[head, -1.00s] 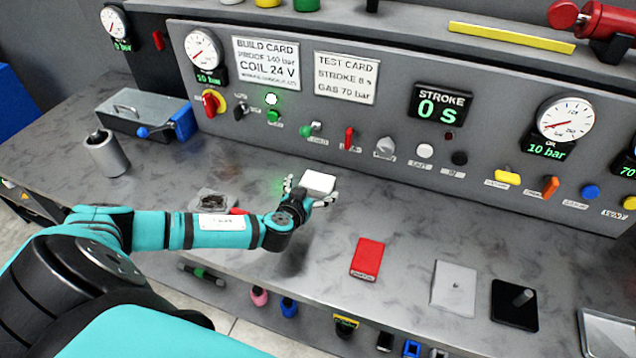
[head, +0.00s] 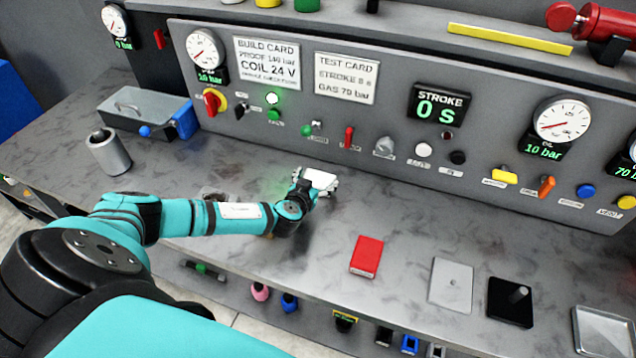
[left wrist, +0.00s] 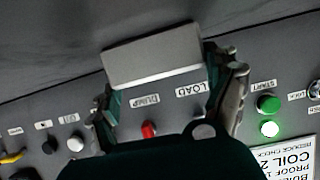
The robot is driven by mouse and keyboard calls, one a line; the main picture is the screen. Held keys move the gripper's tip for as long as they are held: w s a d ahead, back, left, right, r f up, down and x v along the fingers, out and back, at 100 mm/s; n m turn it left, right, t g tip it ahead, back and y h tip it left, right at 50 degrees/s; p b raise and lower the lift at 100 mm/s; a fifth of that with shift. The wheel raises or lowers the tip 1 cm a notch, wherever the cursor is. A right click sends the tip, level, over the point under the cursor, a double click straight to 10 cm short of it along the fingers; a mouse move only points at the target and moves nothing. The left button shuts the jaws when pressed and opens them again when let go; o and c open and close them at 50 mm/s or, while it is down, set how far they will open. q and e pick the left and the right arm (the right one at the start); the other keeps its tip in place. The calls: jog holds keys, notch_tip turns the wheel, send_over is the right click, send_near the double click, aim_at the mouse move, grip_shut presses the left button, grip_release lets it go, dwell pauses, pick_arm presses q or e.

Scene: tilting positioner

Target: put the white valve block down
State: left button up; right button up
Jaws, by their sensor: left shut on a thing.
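The white valve block (head: 320,178) is held by my left gripper (head: 314,186) over the bench near the control panel. In the left wrist view the block (left wrist: 152,62) spans between the two fingers of the gripper (left wrist: 172,85), which is shut on it. The block looks roughly level. Whether its underside touches the bench top is hidden. My right gripper does not show in either view.
The grey bench (head: 420,215) is clear right of the gripper up to a red block (head: 367,256). Grey (head: 451,286) and black (head: 511,301) plates lie further right. The panel (head: 330,130) with knobs stands behind. A metal cylinder (head: 108,153) stands left.

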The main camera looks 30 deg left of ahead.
pick_arm(q)
jog(key=c, duration=0.4)
jog(key=shift+w+r, duration=0.1)
jog(key=shift+r, duration=0.05)
jog(key=shift+c, duration=0.7)
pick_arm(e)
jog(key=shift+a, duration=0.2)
pick_arm(q)
jog(key=shift+r, duration=0.1)
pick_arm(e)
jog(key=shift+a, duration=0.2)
